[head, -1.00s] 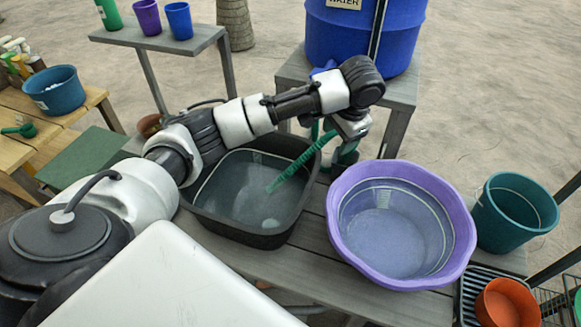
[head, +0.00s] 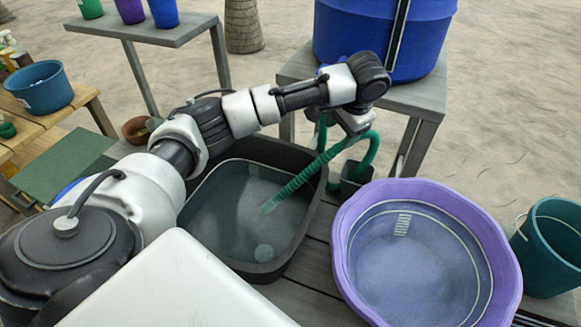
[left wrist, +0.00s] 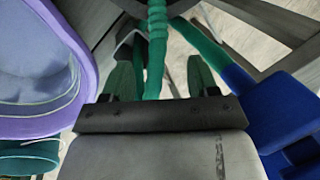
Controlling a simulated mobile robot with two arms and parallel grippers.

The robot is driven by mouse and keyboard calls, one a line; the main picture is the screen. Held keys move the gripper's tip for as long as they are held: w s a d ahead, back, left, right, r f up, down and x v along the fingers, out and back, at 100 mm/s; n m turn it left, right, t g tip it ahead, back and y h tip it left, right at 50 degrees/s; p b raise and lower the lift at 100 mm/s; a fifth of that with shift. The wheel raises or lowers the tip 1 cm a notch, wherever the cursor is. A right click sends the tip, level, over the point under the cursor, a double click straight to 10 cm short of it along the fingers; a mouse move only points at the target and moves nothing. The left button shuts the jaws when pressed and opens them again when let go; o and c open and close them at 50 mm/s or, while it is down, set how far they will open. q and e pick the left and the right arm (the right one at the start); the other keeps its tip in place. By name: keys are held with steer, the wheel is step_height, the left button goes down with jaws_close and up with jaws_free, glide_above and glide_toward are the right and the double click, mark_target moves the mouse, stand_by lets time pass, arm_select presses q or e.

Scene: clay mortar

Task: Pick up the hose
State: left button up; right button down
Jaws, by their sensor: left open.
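The green ribbed hose (head: 300,180) slants down into the dark square basin (head: 212,172), its lower end over the basin. Part of it loops beside my gripper, near the blue barrel (head: 345,30). My left gripper (head: 353,127) is over the upper part of the hose, beyond the basin's right corner; its fingertips are mostly hidden in the head view. In the left wrist view my gripper (left wrist: 161,75) is open, and the hose (left wrist: 157,45) runs between its two fingers, with gaps on both sides. My right gripper is not in view.
A purple scalloped tub (head: 345,255) stands right of the basin, with a teal bucket (head: 550,250) beyond it. The barrel stands on a grey stand (head: 298,68). A small shelf (head: 165,38) holds cups at the back left. A blue bowl (head: 40,90) is far left.

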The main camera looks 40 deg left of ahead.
mark_target(331, 151)
arm_select(q)
steer(key=x, duration=0.3)
steer(key=shift+s, duration=0.3)
steer(key=p+x, duration=0.1)
steer(key=x, duration=0.4)
steer(key=shift+w+a+f, duration=0.1)
steer(key=shift+f, duration=0.25)
steer(key=c, duration=0.9)
steer(key=shift+r, duration=0.1)
